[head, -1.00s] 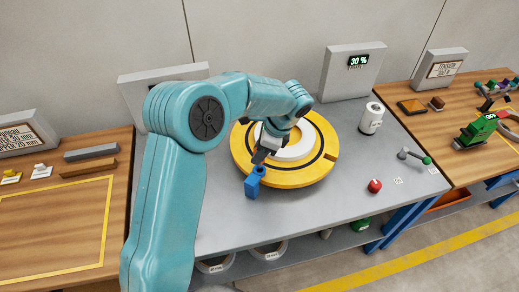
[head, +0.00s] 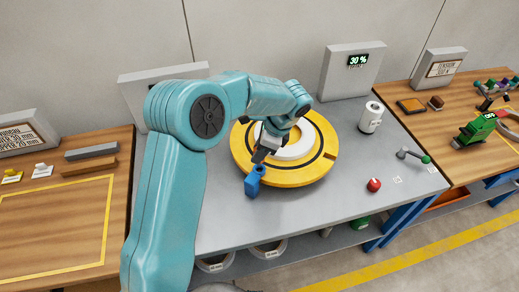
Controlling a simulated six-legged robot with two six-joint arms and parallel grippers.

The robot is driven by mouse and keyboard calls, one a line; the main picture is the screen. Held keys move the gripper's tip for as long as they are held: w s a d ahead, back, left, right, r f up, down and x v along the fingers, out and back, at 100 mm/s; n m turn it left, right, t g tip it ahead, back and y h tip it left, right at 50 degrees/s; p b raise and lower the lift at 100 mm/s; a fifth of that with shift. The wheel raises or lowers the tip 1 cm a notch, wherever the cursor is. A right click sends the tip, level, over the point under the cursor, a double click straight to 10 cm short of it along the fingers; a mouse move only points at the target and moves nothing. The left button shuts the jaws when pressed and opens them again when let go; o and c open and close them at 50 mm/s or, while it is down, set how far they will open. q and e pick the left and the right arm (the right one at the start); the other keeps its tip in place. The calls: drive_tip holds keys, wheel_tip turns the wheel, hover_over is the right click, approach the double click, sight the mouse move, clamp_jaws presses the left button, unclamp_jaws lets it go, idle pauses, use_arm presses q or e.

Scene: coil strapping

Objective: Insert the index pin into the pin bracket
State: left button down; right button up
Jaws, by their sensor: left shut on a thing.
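My left gripper (head: 263,155) reaches over the front left of the yellow turntable and points down. It is shut on what appears to be the index pin (head: 259,170), a small blue piece at its fingertips. A blue block, apparently the pin bracket (head: 252,187), is directly below at the turntable's front left edge. The two blue parts overlap in the view, and I cannot tell whether the pin is in the bracket or only above it. The fingers hide part of the pin. My right gripper is not in view.
The yellow turntable (head: 322,170) with a white ring stands on the grey table (head: 325,215). A red knob (head: 374,185), a green-tipped lever (head: 415,155) and a white cylinder (head: 371,117) are to the right. The front of the table is clear.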

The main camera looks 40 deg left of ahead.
use_arm(q)
drive_tip(key=shift+f, duration=0.15)
idle(0.3)
drive_tip(key=shift+f+b, duration=1.4)
drive_tip(key=shift+f, duration=0.75)
drive_tip(key=c, duration=0.7)
unclamp_jaws()
drive_tip(key=shift+o, duration=0.2)
drive_tip(key=p+v, duration=0.1)
drive_tip(key=v, duration=1.5)
drive_tip(key=shift+r, duration=0.2)
drive_tip(key=shift+d, duration=0.1)
